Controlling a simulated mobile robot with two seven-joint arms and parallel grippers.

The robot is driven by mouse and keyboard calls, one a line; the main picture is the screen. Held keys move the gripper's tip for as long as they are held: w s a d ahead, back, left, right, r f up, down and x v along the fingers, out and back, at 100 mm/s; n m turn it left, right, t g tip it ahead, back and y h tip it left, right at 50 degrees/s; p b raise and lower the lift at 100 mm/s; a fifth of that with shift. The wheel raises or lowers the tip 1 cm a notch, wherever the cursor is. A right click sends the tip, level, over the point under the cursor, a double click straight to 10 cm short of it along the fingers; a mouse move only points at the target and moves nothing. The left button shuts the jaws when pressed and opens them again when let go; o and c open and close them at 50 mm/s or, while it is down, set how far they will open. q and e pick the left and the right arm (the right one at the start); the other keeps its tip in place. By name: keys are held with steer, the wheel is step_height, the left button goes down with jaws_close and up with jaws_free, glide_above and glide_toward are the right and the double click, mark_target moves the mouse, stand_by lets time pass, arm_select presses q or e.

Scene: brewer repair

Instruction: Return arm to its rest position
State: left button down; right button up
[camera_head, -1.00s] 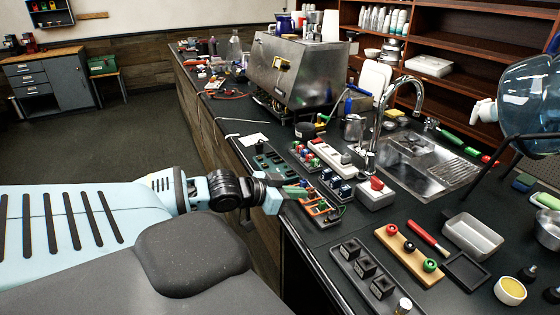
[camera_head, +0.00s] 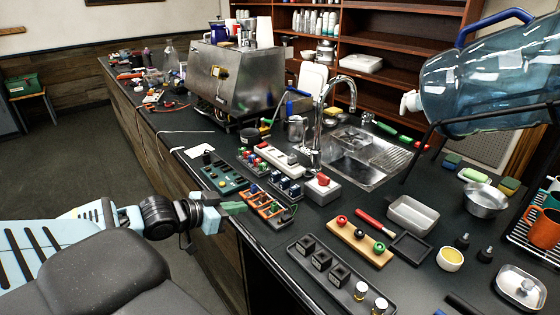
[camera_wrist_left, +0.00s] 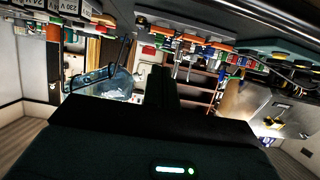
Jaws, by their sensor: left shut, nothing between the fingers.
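My left arm comes in from the lower left in the head view. Its gripper (camera_head: 222,208) is shut and empty, at the counter's front edge beside a tray with orange dividers (camera_head: 266,205). I cannot tell whether the gripper touches the tray. In the left wrist view the dark gripper (camera_wrist_left: 165,95) juts into a tilted view of the counter parts, the shelves and the steel brewer (camera_wrist_left: 265,105). My right gripper is in neither view.
The counter (camera_head: 260,245) holds the steel brewer (camera_head: 235,85), a sink (camera_head: 365,150) with a tall faucet, a black tray of square blocks (camera_head: 345,285) and a large blue water bottle (camera_head: 480,75). Open floor (camera_head: 70,165) lies left of the counter.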

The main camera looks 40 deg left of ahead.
arm_select(q)
steer(key=s+d+f+n+g+y, duration=0.1)
steer(key=s+d+f, duration=0.2)
steer(key=s+f, duration=0.5)
steer(key=s+d+f+g+y, duration=0.1)
steer(key=s+d+f, duration=0.25)
steer(key=f, duration=0.85)
steer(key=s+d+f, duration=0.4)
steer(key=d, duration=0.4)
steer(key=s+d+f+g, duration=0.1)
steer(key=s+d+f, duration=0.3)
steer(key=d, duration=0.4)
steer(key=shift+s+f+g, duration=0.3)
steer(key=shift+s, duration=0.25)
